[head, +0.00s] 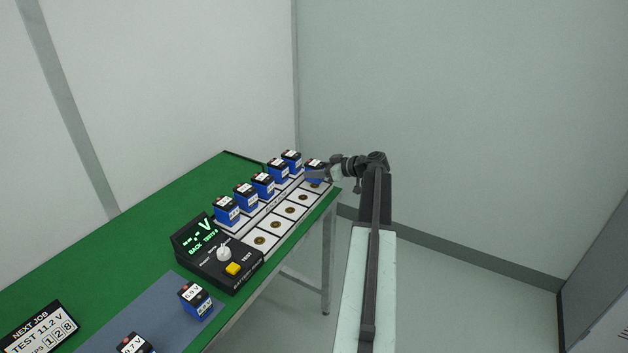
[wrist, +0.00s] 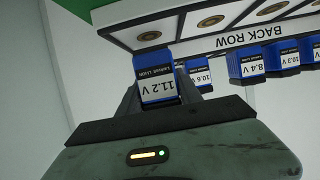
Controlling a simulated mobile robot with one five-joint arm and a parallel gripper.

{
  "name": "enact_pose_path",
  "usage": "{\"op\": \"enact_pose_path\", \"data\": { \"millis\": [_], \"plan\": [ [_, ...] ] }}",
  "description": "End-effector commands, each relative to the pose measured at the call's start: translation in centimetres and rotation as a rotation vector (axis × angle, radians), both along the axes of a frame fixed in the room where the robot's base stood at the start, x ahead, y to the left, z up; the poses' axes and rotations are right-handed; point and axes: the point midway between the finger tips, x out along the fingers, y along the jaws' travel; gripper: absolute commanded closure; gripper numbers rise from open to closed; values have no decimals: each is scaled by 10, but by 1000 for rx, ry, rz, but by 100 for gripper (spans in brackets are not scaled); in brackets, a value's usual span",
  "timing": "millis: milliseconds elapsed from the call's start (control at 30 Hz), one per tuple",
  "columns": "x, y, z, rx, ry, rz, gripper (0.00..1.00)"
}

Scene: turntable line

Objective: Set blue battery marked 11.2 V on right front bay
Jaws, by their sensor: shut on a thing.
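My gripper (head: 316,174) is shut on the blue battery marked 11.2 V (wrist: 158,85), whose label reads upside down in the wrist view. In the head view this battery (head: 314,165) is at the far right end of the rack, by the right front bay (head: 317,186). The bay is a white square with a round contact; the end bay shows empty in the wrist view (wrist: 150,36), beside the held battery. I cannot tell whether the battery touches the rack.
Several blue batteries (head: 263,184) stand in the back row beside the held one. The other front bays (head: 278,225) are empty. A black tester (head: 217,262) with a yellow button stands at the near end. More batteries (head: 195,300) stand on a grey mat (head: 150,310).

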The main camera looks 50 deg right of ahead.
Motion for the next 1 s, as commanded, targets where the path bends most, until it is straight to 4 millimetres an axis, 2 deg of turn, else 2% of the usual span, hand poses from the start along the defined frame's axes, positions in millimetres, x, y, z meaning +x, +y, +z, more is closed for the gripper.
{"op": "enact_pose_path", "data": {
  "millis": [33,100,300,467,500,533,567,900,1000],
  "plan": [
    [0,0,-18,0,-1,0,100],
    [0,0,-25,0,-1,0,100],
    [0,1,-20,1,-1,1,100],
    [1,1,-24,1,-1,1,100],
    [0,1,-23,0,0,1,47],
    [0,1,-23,0,0,1,39],
    [1,1,-23,0,0,1,36],
    [1,1,-18,-1,0,1,36],
    [-13,-2,-11,0,0,-1,36]
  ]
}}
